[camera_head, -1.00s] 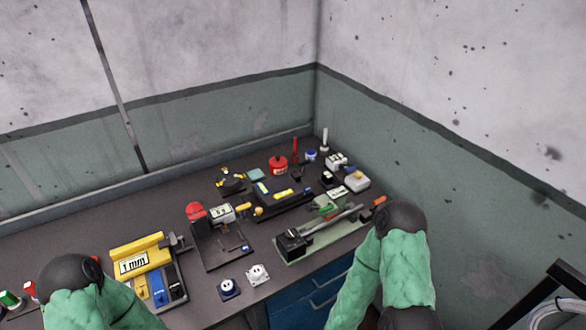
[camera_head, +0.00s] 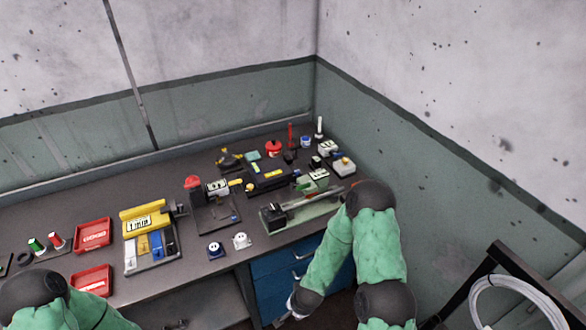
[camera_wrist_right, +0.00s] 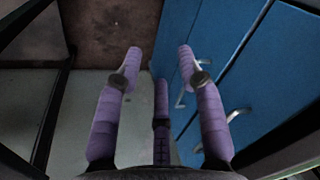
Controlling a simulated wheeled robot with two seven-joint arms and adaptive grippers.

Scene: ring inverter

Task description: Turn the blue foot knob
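A small knob with a dark blue foot and a white top (camera_head: 215,250) stands at the front edge of the bench in the head view. A similar all-white piece (camera_head: 241,240) stands just right of it. My right gripper (camera_wrist_right: 160,62) shows in the right wrist view with its purple fingers spread and nothing between them. It is low, in front of the blue drawers and below the bench top, to the right of the knob and apart from it. My left arm (camera_head: 40,290) enters at lower left; its gripper is out of view.
The bench carries a yellow "1 mm" device (camera_head: 146,222), red trays (camera_head: 92,235), a red-topped press (camera_head: 205,200) and a green-based tool (camera_head: 300,218). Blue drawers (camera_head: 283,276) with metal handles are below. A dark frame with a coiled hose (camera_head: 515,290) stands at right.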

